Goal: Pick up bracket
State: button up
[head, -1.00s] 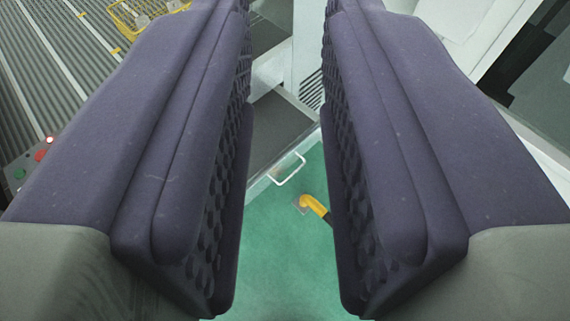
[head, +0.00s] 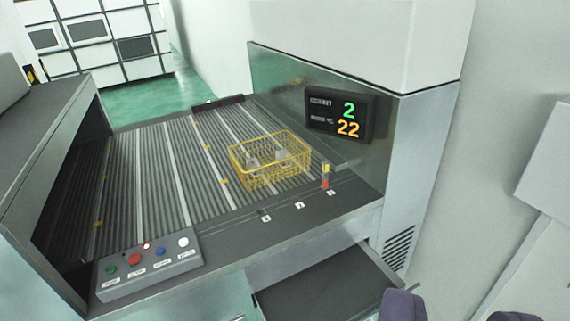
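Two small pale grey metal parts, one at the left (head: 252,162) and one at the right (head: 282,156), are inside a yellow wire basket (head: 242,182). They look like castings, but they are too small and too covered by the wires to tell whether either is the bracket. The basket sits on a ribbed conveyor (head: 150,170). My gripper (head: 455,314) shows only as two dark purple fingertips at the bottom right edge. The fingertips are apart with nothing seen between them, well in front of and right of the basket.
A control box (head: 150,262) with coloured buttons stands at the conveyor's front left. A display (head: 340,116) reading 2 and 22 hangs on the machine wall behind right. A small stack light (head: 325,176) stands near the basket. An open dark drawer or tray (head: 330,288) juts out below.

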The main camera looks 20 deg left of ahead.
aim_at(279, 156)
jog(key=i+j, duration=0.9)
jog(key=i, duration=0.3)
jog(key=i+j, duration=0.25)
jog(key=i, duration=0.25)
